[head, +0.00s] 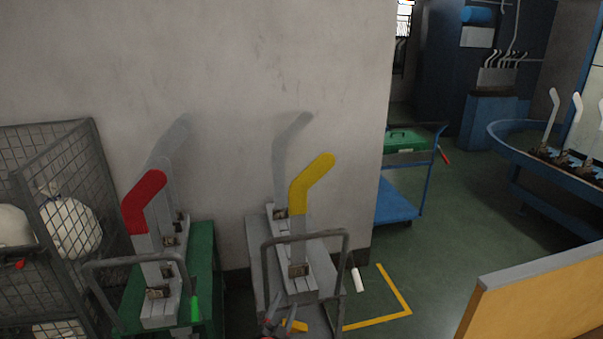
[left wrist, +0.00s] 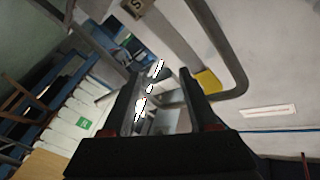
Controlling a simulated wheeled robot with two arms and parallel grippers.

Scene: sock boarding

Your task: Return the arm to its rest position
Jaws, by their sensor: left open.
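My left gripper (head: 283,322) shows only in small part at the bottom of the head view, in front of the grey cart. In the left wrist view my left gripper (left wrist: 160,75) has its two dark fingers spread apart, with nothing held between them. A foot-shaped board with a yellow cover (head: 312,180) stands upright on the grey cart. A board with a red cover (head: 143,200) stands upright on the green cart to the left. Bare grey boards stand behind both. My right gripper is not in view.
The green cart (head: 203,275) and grey cart (head: 329,248) have raised tube handles. A wire cage (head: 45,165) with white bags is at left. A blue trolley (head: 397,205) stands behind, and an orange panel (head: 535,300) is at lower right. Green floor lies open between.

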